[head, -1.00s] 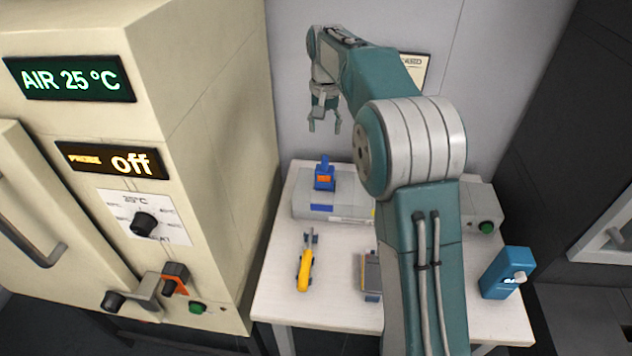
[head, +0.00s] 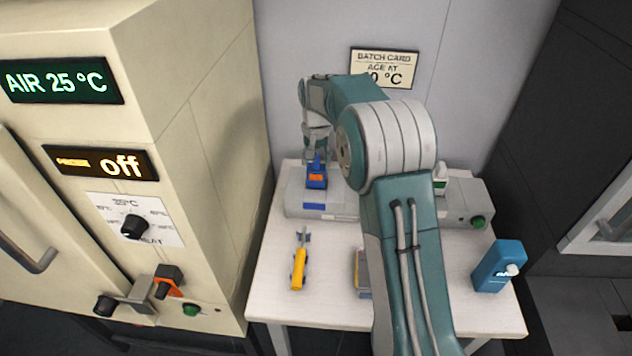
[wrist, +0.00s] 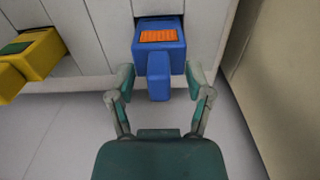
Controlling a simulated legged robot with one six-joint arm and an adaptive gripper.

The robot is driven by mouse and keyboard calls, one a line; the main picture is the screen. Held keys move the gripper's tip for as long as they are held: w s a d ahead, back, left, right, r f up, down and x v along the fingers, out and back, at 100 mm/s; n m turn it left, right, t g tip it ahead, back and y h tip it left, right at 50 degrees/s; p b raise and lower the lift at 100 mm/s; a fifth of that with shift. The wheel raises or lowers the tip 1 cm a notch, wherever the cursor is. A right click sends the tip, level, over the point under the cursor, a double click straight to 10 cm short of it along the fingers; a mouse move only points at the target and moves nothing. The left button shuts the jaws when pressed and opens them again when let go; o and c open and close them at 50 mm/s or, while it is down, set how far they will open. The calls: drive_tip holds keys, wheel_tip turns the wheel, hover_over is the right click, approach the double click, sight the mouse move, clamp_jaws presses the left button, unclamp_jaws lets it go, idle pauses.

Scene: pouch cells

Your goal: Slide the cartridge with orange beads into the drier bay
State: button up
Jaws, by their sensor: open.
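The blue cartridge with an orange bead window (head: 316,178) stands at the left end of the grey unit (head: 300,203) on the table. In the wrist view the blue cartridge (wrist: 172,57) sits against the unit's pale face, its blue handle pointing toward me. My gripper (wrist: 160,80) is open, with one finger on each side of the handle and visible gaps. In the head view my gripper (head: 317,156) is right above the cartridge. A yellow cartridge with a green window (wrist: 35,58) is at the left in the wrist view. I cannot tell which opening is the drier bay.
A yellow-handled tool (head: 299,268) and a small dark block (head: 362,272), partly behind my arm, lie on the white table (head: 270,290). A cream oven cabinet (head: 215,200) rises close on the left.

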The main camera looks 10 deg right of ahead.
clamp_jaws()
drive_tip(key=shift+r, duration=0.1)
